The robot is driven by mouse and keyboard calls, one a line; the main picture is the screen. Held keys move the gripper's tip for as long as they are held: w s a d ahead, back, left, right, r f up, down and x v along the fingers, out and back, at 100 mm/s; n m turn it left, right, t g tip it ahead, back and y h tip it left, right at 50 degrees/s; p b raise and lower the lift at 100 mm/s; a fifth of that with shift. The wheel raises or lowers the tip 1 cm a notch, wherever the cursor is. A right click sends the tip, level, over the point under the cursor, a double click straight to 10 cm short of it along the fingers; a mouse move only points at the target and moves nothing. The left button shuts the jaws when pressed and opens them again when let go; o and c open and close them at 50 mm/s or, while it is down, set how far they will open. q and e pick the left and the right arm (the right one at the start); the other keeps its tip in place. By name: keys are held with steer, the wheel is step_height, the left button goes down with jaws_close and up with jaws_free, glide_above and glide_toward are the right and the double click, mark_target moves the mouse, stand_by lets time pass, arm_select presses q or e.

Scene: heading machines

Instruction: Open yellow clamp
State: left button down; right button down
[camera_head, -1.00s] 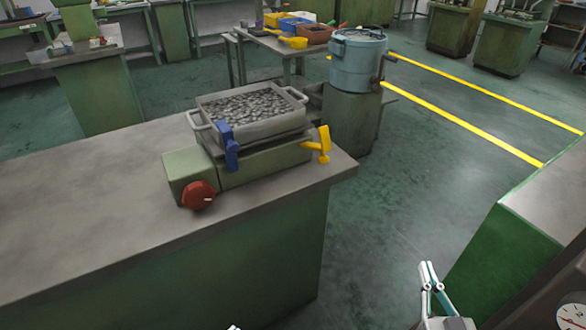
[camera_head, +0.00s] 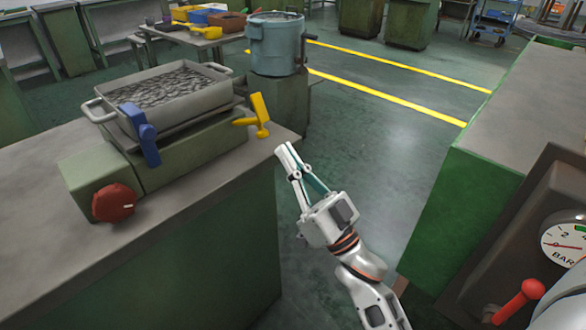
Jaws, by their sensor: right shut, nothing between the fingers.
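The yellow clamp (camera_head: 257,115) sits at the right end of the green machine base (camera_head: 192,153) on the grey bench, its flat handle tilted upward. My right gripper (camera_head: 289,150) is shut and empty, to the right of the bench corner and a little below and right of the clamp in the picture. It does not touch the clamp. A blue clamp (camera_head: 141,134) stands at the front of the tray (camera_head: 195,108), which is filled with small metal parts. My left gripper is not in view.
A red knob (camera_head: 114,203) is on the machine's front left. The grey bench top (camera_head: 38,245) is clear in front. A blue-grey drum (camera_head: 275,48) stands behind the clamp. A green cabinet (camera_head: 440,215), pressure gauge (camera_head: 566,243) and red lever (camera_head: 518,302) are at the right.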

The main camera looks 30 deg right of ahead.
mark_target(264, 122)
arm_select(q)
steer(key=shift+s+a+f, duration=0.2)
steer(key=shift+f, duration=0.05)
arm_select(e)
steer(key=shift+x, duration=2.55)
steer(key=shift+f, duration=0.2)
